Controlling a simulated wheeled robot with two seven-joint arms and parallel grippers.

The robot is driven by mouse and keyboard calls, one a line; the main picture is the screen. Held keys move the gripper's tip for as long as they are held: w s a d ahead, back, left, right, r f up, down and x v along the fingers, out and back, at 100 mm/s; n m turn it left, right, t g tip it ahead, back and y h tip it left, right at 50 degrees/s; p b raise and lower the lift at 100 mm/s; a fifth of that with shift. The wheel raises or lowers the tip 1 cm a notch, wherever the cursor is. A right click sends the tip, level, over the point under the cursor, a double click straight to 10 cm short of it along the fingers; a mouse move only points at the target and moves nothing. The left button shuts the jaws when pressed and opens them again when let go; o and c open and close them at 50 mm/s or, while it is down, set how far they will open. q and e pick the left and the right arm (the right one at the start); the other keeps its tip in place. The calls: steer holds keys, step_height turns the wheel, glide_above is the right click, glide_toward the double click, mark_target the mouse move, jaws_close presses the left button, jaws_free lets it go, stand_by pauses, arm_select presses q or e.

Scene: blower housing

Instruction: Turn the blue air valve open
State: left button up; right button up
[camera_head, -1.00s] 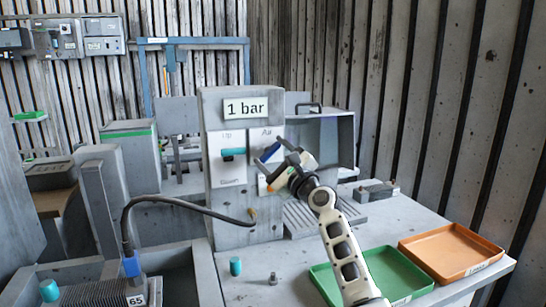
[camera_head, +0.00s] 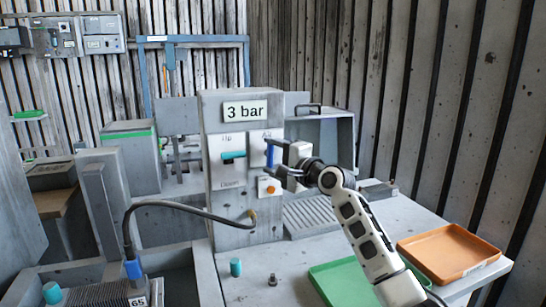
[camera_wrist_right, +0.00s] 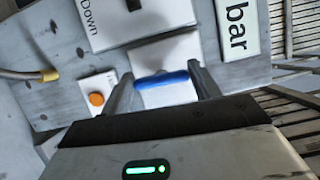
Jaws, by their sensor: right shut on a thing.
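The blue air valve (camera_head: 269,153) is a bar handle on a white plate marked Air, on the front of the grey panel (camera_head: 228,193). It stands upright in the head view. My right gripper (camera_head: 273,157) is shut on it. In the right wrist view the blue handle (camera_wrist_right: 162,79) lies between the two fingers of the right gripper (camera_wrist_right: 161,76), one at each end. The display (camera_head: 245,111) above reads 3 bar. My left gripper is not in view.
A teal lever (camera_head: 233,155) sits on the Up/Down plate left of the valve. An orange button (camera_head: 269,186) is just below the valve. A green tray (camera_head: 340,285) and an orange tray (camera_head: 450,252) lie on the bench at the right. A black hose (camera_head: 180,204) plugs into the panel.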

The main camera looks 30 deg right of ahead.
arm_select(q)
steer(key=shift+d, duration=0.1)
arm_select(e)
steer(key=shift+n, duration=0.4)
steer(key=o, duration=1)
steer(key=shift+s+d, duration=0.1)
steer(key=shift+s, duration=0.25)
arm_select(q)
steer(key=b, duration=0.1)
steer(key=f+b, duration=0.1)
steer(key=b, duration=0.1)
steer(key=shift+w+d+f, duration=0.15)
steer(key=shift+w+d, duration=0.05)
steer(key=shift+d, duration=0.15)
arm_select(e)
steer(key=s, duration=0.5)
steer(key=s+d, duration=0.1)
steer(key=s, duration=0.4)
steer(key=s+d, duration=0.1)
steer(key=s, duration=0.4)
steer(key=shift+d+r, duration=0.1)
steer(key=shift+d, duration=0.05)
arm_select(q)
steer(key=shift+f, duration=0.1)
